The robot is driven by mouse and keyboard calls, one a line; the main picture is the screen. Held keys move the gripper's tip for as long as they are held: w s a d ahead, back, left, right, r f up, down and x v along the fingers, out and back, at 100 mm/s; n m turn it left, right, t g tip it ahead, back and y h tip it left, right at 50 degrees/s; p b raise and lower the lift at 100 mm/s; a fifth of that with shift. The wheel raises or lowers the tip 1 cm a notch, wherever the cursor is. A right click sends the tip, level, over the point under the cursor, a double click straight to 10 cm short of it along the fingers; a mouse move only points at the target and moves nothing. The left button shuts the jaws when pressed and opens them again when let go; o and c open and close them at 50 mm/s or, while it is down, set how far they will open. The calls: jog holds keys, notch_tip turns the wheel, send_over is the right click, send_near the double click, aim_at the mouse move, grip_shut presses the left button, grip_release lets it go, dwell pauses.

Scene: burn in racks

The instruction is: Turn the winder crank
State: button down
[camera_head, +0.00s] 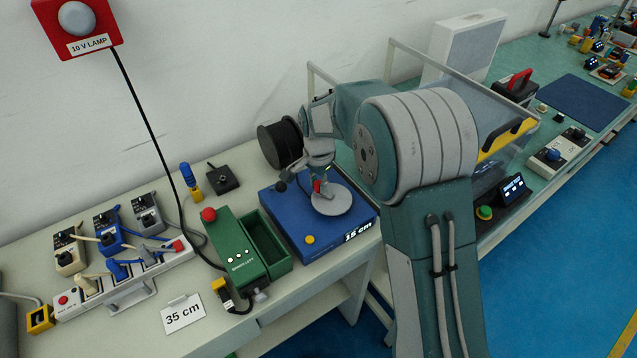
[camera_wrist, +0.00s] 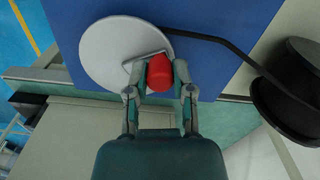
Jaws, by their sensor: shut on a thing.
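The disc (camera_wrist: 98,45) fills the upper left of the wrist view. The crank's red knob (camera_wrist: 160,74) stands on a grey crank arm (camera_wrist: 148,55) over the disc. My gripper (camera_wrist: 159,88) is shut on the red knob, one finger on each side. In the head view my gripper (camera_head: 320,182) comes down over the disc and partly hides the knob. A black strip (camera_wrist: 225,42) runs from the disc toward a black spool (camera_wrist: 290,90).
The black spool (camera_head: 280,143) stands behind the winder. A green box (camera_head: 240,248) with a red button is close on its left. Switches, plugs and a power strip (camera_head: 125,280) lie farther left. A clear bin (camera_head: 500,120) stands to the right behind my arm.

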jog(key=shift+c, duration=2.4)
grip_release()
jog(key=shift+a+f, duration=0.1)
jog(key=shift+a, duration=0.1)
notch_tip(320, 180, up, 12)
